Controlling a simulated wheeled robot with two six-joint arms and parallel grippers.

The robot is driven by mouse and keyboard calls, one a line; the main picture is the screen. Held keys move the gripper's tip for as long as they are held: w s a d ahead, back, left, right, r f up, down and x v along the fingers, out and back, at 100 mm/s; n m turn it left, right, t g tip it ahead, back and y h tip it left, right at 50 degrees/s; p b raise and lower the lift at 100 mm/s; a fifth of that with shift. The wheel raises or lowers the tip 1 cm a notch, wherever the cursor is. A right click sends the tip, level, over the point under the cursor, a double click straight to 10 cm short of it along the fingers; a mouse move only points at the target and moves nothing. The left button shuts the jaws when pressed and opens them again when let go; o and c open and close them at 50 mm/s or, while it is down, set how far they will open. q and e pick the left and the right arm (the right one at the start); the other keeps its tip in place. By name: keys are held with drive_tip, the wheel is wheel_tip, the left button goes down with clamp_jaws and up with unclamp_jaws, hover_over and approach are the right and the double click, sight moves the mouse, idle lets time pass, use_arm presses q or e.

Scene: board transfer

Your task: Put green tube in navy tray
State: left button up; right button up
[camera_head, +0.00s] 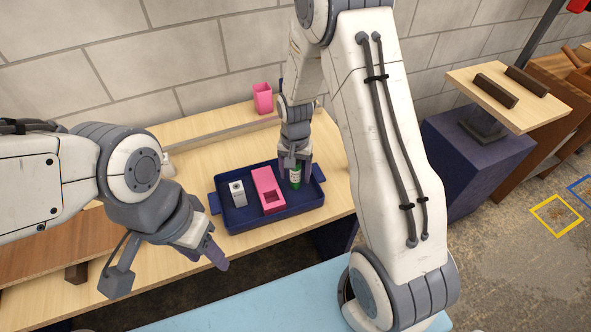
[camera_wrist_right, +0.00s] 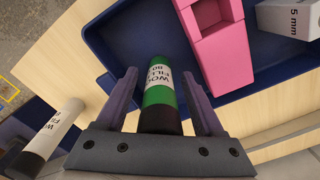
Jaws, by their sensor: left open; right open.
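The green tube (camera_head: 296,181), with a white label and a dark end, is at the right end of the navy tray (camera_head: 236,226). My right gripper (camera_head: 295,174) reaches down over it from above. In the right wrist view the tube (camera_wrist_right: 158,97) lies between the two open fingers (camera_wrist_right: 161,80), with a visible gap on each side. The tray floor (camera_wrist_right: 135,38) shows beyond it. My left gripper (camera_head: 168,266) is open and empty, in front of the tray at the left.
A pink box (camera_head: 266,188) and a small white box (camera_head: 238,194) stand in the tray, left of the tube. A pink cup (camera_head: 262,98) stands at the bench's back. A white tube with a dark end (camera_wrist_right: 55,130) shows outside the tray in the wrist view.

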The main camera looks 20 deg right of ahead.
drive_tip(key=shift+r, duration=0.25)
drive_tip(key=r, duration=0.4)
drive_tip(key=r+b, duration=0.1)
drive_tip(key=r, duration=0.3)
drive_tip(key=a+r, duration=0.1)
drive_tip(key=r, duration=0.3)
drive_tip(key=shift+s+b, duration=0.2)
drive_tip(key=shift+b, duration=0.2)
drive_tip(key=s+a+r+n, duration=0.1)
drive_tip(key=s+a+n, duration=0.3)
drive_tip(key=s, duration=0.3)
drive_tip(key=s+a+r+n, duration=0.2)
drive_tip(key=s+a+n, duration=0.2)
drive_tip(key=s, duration=0.4)
drive_tip(key=s+a+r+n+y, duration=0.1)
drive_tip(key=s+a+n, duration=0.4)
drive_tip(key=s, duration=0.3)
drive_tip(key=shift+s+r+n, duration=0.2)
drive_tip(key=shift+n, duration=0.4)
